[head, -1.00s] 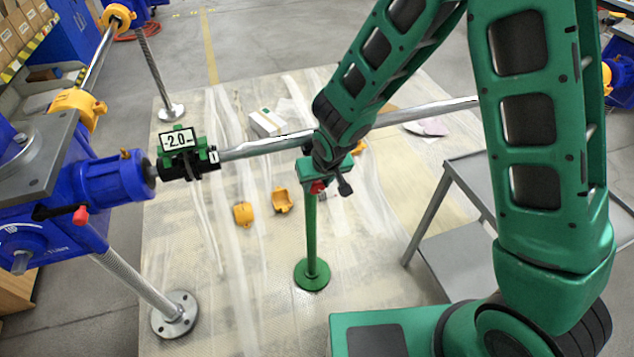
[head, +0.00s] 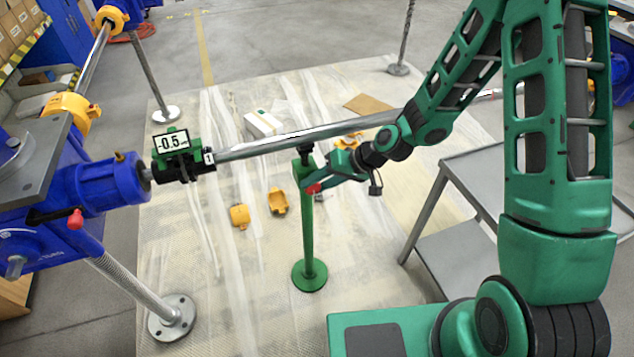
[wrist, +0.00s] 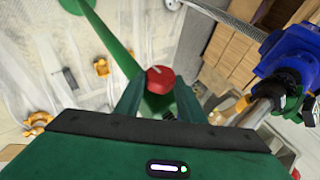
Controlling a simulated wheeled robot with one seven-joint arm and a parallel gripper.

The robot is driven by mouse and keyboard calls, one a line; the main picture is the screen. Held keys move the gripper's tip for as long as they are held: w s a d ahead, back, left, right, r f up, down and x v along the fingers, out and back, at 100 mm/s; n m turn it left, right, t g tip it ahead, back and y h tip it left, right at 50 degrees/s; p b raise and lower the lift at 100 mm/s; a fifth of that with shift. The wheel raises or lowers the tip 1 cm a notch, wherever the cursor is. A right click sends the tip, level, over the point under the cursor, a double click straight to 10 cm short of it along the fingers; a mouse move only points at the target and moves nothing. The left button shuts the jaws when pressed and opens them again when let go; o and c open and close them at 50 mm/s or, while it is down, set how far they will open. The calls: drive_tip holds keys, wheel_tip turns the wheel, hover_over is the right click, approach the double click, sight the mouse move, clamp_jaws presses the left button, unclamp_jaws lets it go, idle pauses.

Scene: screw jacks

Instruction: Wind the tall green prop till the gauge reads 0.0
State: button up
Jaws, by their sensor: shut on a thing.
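The tall green prop (head: 309,235) stands upright on a round foot, its dark top just under the long steel shaft (head: 290,142). The gauge (head: 171,142) sits on a green and black clamp at the shaft's left end and appears to read -0.5. My gripper (head: 322,184) reaches in from the right at the prop's upper part. It is shut at the red knob (head: 313,189) of the prop's crank. In the wrist view the red knob (wrist: 160,79) shows between my two green fingers. The prop's green post (wrist: 103,38) runs up and left there. The crank arm is mostly hidden.
A blue machine (head: 105,185) stands at the left, with a silver screw leg (head: 140,285) below it. Orange pieces (head: 278,201) and a white box (head: 263,124) lie on the sheeted floor. A grey cart (head: 470,185) is at the right, close to my arm.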

drive_tip(key=shift+d+f, duration=0.15)
drive_tip(key=shift+d, duration=0.1)
idle(0.4)
drive_tip(key=o, duration=1)
drive_tip(key=shift+y, duration=0.3)
drive_tip(key=shift+o, duration=0.2)
drive_tip(key=shift+a, duration=0.1)
drive_tip(key=v, duration=1.1)
drive_tip(key=shift+w+f, duration=0.1)
idle(0.4)
